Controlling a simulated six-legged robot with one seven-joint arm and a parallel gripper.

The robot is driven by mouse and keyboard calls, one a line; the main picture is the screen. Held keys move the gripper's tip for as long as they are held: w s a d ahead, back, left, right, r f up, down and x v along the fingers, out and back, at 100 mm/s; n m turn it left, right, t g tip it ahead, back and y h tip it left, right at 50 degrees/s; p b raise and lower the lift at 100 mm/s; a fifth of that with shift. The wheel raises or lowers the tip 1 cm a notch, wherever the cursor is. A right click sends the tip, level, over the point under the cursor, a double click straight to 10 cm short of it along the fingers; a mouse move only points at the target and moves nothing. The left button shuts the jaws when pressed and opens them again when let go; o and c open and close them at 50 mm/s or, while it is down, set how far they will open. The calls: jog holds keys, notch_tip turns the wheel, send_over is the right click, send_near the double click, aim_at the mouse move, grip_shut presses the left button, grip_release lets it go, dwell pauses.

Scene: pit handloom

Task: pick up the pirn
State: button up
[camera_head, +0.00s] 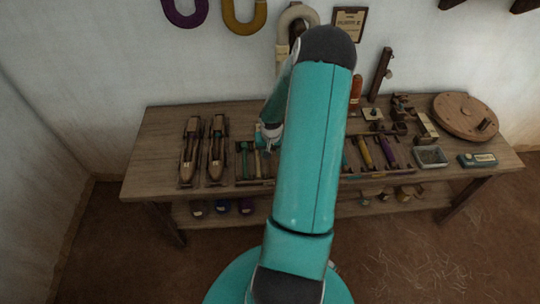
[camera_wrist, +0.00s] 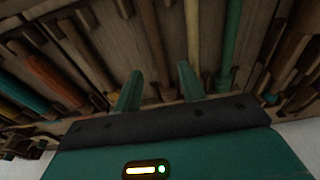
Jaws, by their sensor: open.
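Several rod-like pirns lie side by side in a wooden rack on the bench; which one the task means I cannot tell.
Two wooden shuttles (camera_head: 190,152) lie at the bench's left. A round wooden disc (camera_head: 466,116), a grey tray (camera_head: 431,157) and a teal box (camera_head: 478,160) are at the right. My arm hides the rack's middle. The bench's left end (camera_head: 155,150) is bare.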

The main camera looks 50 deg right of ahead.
jog(key=f, duration=0.4)
jog(key=shift+w+d, duration=0.25)
grip_shut()
